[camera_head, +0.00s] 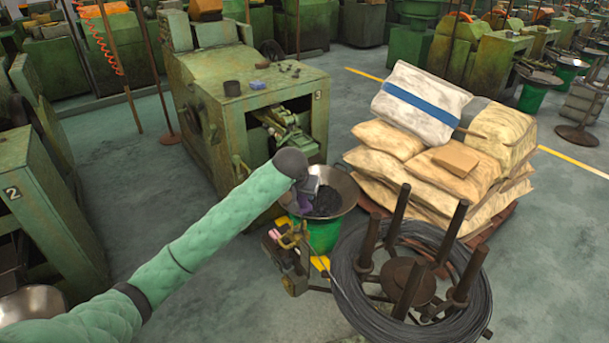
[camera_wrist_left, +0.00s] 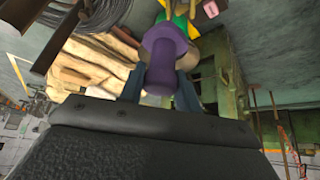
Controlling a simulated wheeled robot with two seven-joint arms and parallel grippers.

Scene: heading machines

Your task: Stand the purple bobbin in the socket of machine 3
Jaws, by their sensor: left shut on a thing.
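The purple bobbin (camera_wrist_left: 163,62) is between the two blue-grey fingers of my left gripper (camera_wrist_left: 160,82) in the left wrist view, its wide flange beyond the fingertips. Machine 3 (camera_head: 215,75) is the green machine marked 3. A short dark cylinder (camera_head: 232,88) stands on its top; I cannot tell whether it is the socket. My right gripper is not in view.
On machine 3's top lie a small bluish-purple block (camera_head: 257,85) and several small dark parts. The dark-filled pan (camera_head: 342,184) sits on a green drum. A wire coil on a posted stand (camera_head: 412,280) is in front. Stacked sacks (camera_head: 440,150) are at right. Machine 2 (camera_head: 40,200) is at left.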

